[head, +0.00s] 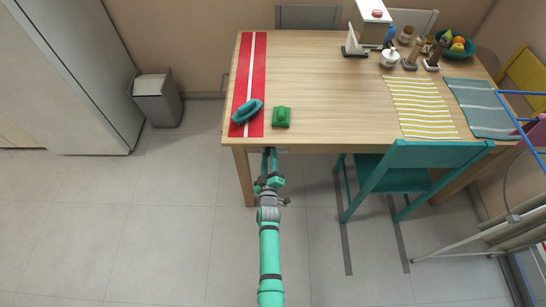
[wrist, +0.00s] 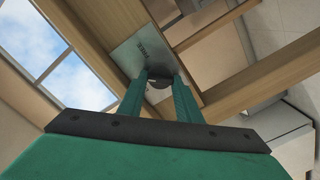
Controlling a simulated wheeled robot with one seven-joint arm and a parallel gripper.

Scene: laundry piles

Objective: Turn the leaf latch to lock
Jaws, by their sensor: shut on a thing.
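My gripper (head: 271,155) reaches up under the table's front edge near the left table leg, and its tips are hidden there in the head view. In the wrist view my gripper (wrist: 161,78) looks up at the table's underside. Its two green fingers are shut on the leaf latch (wrist: 158,83), a small dark part mostly hidden between them. A grey metal plate (wrist: 133,52) lies just beyond the fingertips, fixed against the wooden frame. How far the latch is turned cannot be told.
The wooden table (head: 330,85) bears a red runner (head: 243,75), a teal object (head: 247,111) and a green object (head: 281,117) above my gripper. A teal chair (head: 415,160) stands to the right. A bin (head: 157,103) stands left. The floor at left is clear.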

